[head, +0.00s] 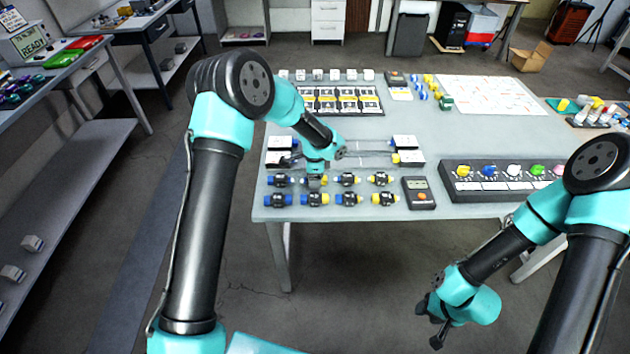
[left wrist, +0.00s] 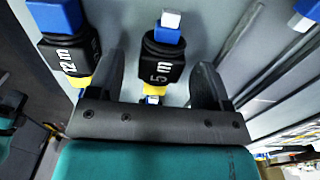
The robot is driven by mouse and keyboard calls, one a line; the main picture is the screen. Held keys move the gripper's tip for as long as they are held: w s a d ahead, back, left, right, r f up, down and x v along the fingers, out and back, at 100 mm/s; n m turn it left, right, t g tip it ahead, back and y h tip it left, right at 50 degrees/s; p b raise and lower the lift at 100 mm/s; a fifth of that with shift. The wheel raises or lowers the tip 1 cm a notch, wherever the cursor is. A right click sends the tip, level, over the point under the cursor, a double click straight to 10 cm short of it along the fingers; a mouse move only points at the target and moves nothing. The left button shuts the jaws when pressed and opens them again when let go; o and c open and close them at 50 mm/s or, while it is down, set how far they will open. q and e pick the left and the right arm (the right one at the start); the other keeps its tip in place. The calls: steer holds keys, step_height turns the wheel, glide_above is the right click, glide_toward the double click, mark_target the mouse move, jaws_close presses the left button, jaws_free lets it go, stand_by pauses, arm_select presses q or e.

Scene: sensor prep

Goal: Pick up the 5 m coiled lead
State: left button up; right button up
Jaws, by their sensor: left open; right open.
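The 5 m coiled lead (left wrist: 163,62) is a black block marked "5 m" with a blue end and a yellow end. In the left wrist view it lies between the two fingers of my left gripper (left wrist: 160,72), which is open with visible gaps at the sides. In the head view my left gripper (head: 315,181) is low over the two rows of leads, and its arm hides part of them. I cannot tell its fingertips there. My right gripper (head: 430,325) is open and empty, hanging in front of the table over the floor.
A lead marked "12 m" (left wrist: 70,55) lies just left of the left gripper. More similar leads (head: 348,199) stand close by in rows. A dark meter (head: 419,193) and a knob panel (head: 500,178) are to the right. White boxes (head: 404,142) stand behind the leads.

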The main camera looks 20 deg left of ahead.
arm_select(q)
steer(key=shift+f, duration=0.4)
steer(key=c, duration=1)
steer(key=shift+c, duration=0.2)
steer(key=shift+r, duration=0.45)
step_height(320, 180, up, 3)
steer(key=shift+f, duration=0.1)
steer(key=s+d+r, duration=0.1)
steer(key=s+d, duration=0.3)
steer(key=s, duration=1.1)
steer(key=shift+s+d+r, duration=0.15)
steer(key=shift+s+d, duration=0.05)
